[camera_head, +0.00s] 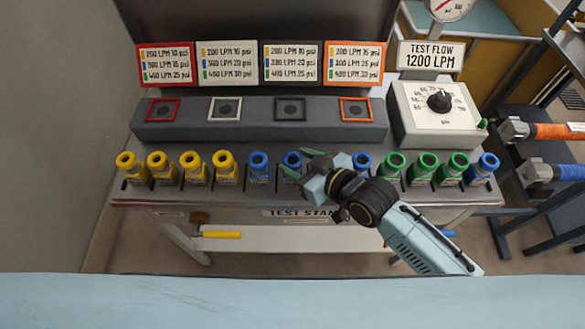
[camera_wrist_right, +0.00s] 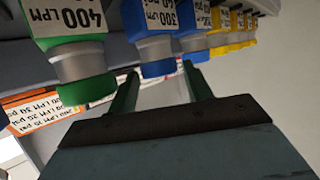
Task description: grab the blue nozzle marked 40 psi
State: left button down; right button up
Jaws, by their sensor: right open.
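Several blue nozzles stand in the row on the test stand. My left gripper is out of view.
Several yellow nozzles (camera_head: 193,165) stand left and green ones (camera_head: 425,165) right, close together; a green one (camera_wrist_right: 75,55) looms in the wrist view. Behind are a grey block (camera_head: 190,131) with framed sockets, label cards (camera_head: 290,63) and a dial box (camera_head: 440,107). Hoses (camera_head: 550,131) lie right.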

grip_shut()
